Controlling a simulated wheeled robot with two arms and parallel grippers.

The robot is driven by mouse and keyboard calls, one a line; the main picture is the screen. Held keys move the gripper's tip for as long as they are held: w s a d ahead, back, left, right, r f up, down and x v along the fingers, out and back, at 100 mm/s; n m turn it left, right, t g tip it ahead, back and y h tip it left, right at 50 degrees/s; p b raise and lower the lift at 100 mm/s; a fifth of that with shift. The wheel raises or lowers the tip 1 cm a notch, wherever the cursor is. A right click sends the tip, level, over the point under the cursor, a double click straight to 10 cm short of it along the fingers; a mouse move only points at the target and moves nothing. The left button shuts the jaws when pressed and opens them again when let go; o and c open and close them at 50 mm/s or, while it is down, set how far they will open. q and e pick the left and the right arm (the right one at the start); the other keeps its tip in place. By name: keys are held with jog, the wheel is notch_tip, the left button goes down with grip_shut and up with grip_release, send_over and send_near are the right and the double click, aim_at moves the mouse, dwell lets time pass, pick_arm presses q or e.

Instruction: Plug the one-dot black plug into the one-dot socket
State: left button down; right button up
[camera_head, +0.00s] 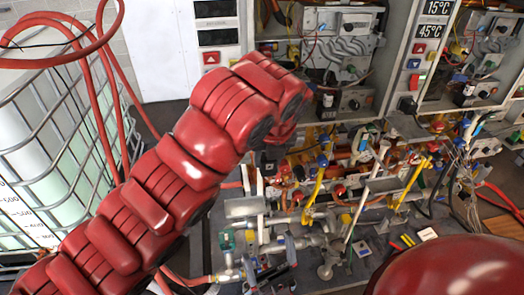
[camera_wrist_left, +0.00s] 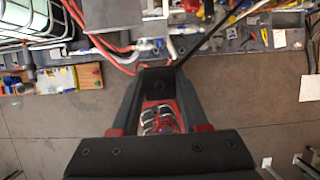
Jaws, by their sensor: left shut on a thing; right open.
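In the left wrist view my left gripper (camera_wrist_left: 157,72) has its two dark fingers closed around a dark piece (camera_wrist_left: 157,84), seemingly the black plug. A black cord (camera_wrist_left: 215,32) runs from near the fingertips to the upper right. Dot marks on the plug are not visible. In the head view my red left arm reaches up from the lower left, and its gripper is hidden or too dark to make out. My right gripper is not visible; only a red part of mine shows at the lower right. I cannot pick out the one-dot socket.
Grey cabinets with open heater units (camera_head: 341,45) stand at the back. A crowded bench (camera_head: 330,275) of pipes, valves and wires is in front. A caged white tank (camera_head: 55,140) with red hoses (camera_head: 92,85) stands left. Bare floor (camera_wrist_left: 60,130) shows below the left gripper.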

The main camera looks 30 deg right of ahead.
pick_arm(q)
jog(key=w+a+f+n+g+y+b, duration=0.25)
jog(key=w+a+f+n+b, duration=0.2)
jog(key=a+f+n, duration=0.5)
jog(key=w+a+f+n+g+y+b, duration=0.1)
jog(key=w+a+f+n+y+b, duration=0.3)
jog(key=a+f+n, duration=0.55)
jog(key=s+a+f+n+g+h+b, duration=0.2)
jog(key=a+f+n+g+h+b, duration=0.3)
jog(key=a+f+n, duration=1.2)
jog(key=a+n, duration=0.3)
jog(key=a, duration=0.1)
jog(key=shift+s+f, duration=0.35)
jog(key=shift+f, duration=0.05)
jog(key=d+r+m+y, duration=0.1)
jog(key=d+r+m, duration=0.1)
jog(key=d+m, duration=0.2)
jog(key=d+r+m+y, duration=0.1)
jog(key=d+r+m, duration=0.2)
jog(key=d, duration=0.5)
jog(key=shift+d+r+m+t, duration=0.2)
jog(key=shift+r+m+t, duration=0.05)
jog(key=shift+m+t, duration=0.2)
